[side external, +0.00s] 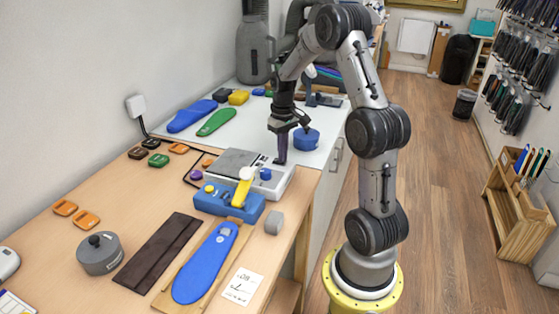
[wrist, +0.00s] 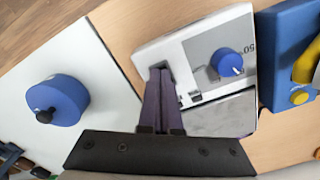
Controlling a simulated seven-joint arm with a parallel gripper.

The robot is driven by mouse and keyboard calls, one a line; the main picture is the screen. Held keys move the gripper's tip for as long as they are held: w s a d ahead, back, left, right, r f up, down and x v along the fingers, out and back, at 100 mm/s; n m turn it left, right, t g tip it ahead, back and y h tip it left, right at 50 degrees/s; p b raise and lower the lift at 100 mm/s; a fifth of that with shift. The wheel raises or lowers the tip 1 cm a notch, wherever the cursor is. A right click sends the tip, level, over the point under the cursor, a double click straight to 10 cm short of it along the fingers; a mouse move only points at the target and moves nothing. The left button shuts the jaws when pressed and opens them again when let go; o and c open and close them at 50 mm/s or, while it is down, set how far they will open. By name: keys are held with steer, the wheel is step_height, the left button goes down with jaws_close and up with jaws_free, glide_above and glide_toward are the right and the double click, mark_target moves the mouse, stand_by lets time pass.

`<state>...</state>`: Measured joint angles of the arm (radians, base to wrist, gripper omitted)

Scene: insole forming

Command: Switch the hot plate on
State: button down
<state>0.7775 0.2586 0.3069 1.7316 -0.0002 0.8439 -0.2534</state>
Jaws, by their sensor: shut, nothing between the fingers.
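The hot plate (side external: 238,160) is a white box with a grey top, near the right edge of the wooden table. In the wrist view the hot plate (wrist: 188,46) shows a blue dial (wrist: 228,63) with a white mark and printed figures beside it. My gripper (side external: 282,161) points down with its purple fingers shut and empty, at the hot plate's back right end. In the wrist view its fingertips (wrist: 160,76) are over a small dark part near the housing's edge. I cannot tell whether they touch it. The fingers partly hide that spot.
A blue press with a yellow lever (side external: 243,190) stands directly in front of the hot plate. A blue round weight with a black knob (side external: 306,139) sits behind on the white surface. A blue insole (side external: 205,262) and a dark strip (side external: 158,252) lie at the front.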

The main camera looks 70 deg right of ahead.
steer(key=shift+f, duration=0.2)
steer(key=shift+r, duration=3.55)
